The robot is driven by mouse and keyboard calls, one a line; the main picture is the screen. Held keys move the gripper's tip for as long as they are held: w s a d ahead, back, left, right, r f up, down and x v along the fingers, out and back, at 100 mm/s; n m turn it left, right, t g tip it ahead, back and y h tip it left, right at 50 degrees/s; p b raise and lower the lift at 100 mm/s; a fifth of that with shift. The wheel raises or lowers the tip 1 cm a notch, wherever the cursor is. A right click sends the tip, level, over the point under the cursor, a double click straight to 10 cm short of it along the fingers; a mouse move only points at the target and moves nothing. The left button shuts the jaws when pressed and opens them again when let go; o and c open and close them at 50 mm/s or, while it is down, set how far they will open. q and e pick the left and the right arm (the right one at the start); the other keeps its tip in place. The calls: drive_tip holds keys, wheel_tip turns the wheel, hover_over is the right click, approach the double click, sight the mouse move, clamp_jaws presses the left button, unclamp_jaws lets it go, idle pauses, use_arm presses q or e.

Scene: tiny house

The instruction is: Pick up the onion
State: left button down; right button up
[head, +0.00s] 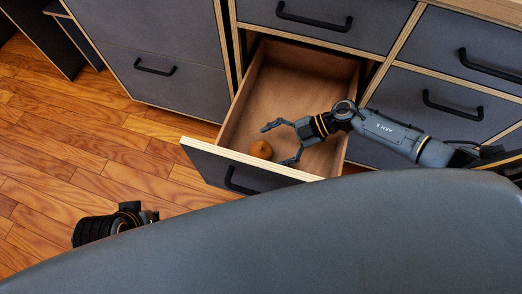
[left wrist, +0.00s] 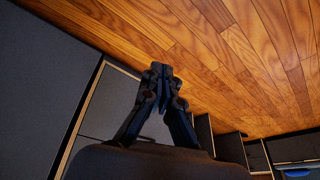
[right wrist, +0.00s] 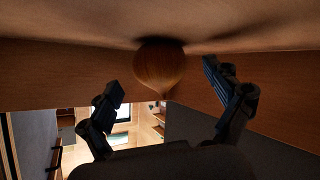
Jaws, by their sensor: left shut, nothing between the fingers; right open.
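The brown onion (head: 261,150) lies in the open drawer (head: 288,95), close to the drawer's front panel. My right gripper (head: 278,145) is inside the drawer, open, its fingers spread toward the onion. In the right wrist view the onion (right wrist: 160,66) sits between the two fingertip lines, with a visible gap to each finger (right wrist: 163,78). My left gripper, low at the left of the head view, is mostly hidden by my body there. In the left wrist view its fingers (left wrist: 160,75) are together and empty, over the floor.
The drawer's front panel (head: 225,167) and side walls stand close around the right gripper. Closed grey cabinet drawers (head: 165,60) with black handles surround it. The wooden floor (head: 60,150) at the left is clear.

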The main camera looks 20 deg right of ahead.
drive_tip(key=shift+x, duration=1.3)
drive_tip(key=c, duration=1.2)
use_arm(q)
drive_tip(key=w, duration=0.1)
drive_tip(key=w+t, duration=0.1)
drive_tip(key=shift+w+d+r, duration=0.25)
drive_tip(key=shift+w+d, duration=0.15)
use_arm(e)
drive_tip(key=shift+c, duration=0.5)
drive_tip(key=shift+r, duration=0.1)
